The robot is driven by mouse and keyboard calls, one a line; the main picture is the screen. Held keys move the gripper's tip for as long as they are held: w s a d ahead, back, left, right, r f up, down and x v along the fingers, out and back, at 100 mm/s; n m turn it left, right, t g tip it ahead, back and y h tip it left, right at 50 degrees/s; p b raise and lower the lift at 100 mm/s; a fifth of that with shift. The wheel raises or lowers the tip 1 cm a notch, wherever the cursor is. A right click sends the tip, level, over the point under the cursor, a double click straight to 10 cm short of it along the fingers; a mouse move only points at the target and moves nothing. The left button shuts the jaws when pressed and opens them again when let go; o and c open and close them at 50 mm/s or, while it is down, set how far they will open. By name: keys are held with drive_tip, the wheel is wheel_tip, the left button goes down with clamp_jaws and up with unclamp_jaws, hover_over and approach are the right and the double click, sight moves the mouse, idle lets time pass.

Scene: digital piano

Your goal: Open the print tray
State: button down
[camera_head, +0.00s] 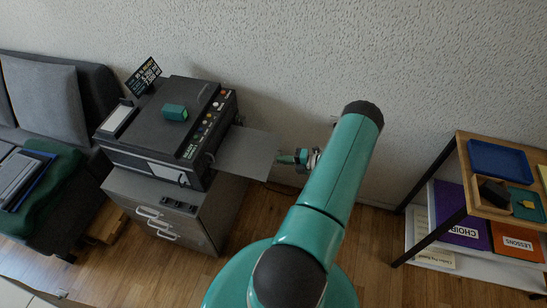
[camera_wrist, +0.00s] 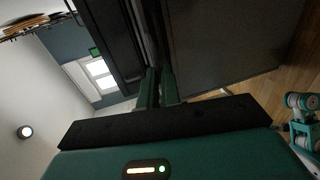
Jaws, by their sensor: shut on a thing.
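A black printer (camera_head: 165,125) stands on a grey cabinet against the wall. Its print tray (camera_head: 248,153), a flat grey plate, sticks out of the printer's right side. My gripper (camera_head: 284,158) is at the tray's outer right edge and is shut on it. In the wrist view the two green fingers (camera_wrist: 159,88) stand close together, and what lies between their tips is too dark to make out.
The grey cabinet (camera_head: 190,228) has several pale handles. A grey sofa (camera_head: 45,95) is at left. A shelf with a blue tray (camera_head: 498,160) is at right. Floor between is clear.

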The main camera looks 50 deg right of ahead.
drive_tip(key=shift+s+d, duration=0.15)
drive_tip(key=shift+s, duration=0.05)
drive_tip(key=c, duration=1.6)
unclamp_jaws()
drive_tip(key=shift+c, duration=0.2)
drive_tip(key=v, duration=1.3)
drive_tip(key=shift+s, duration=0.4)
drive_tip(key=shift+w+r, duration=0.1)
drive_tip(key=shift+r, duration=0.1)
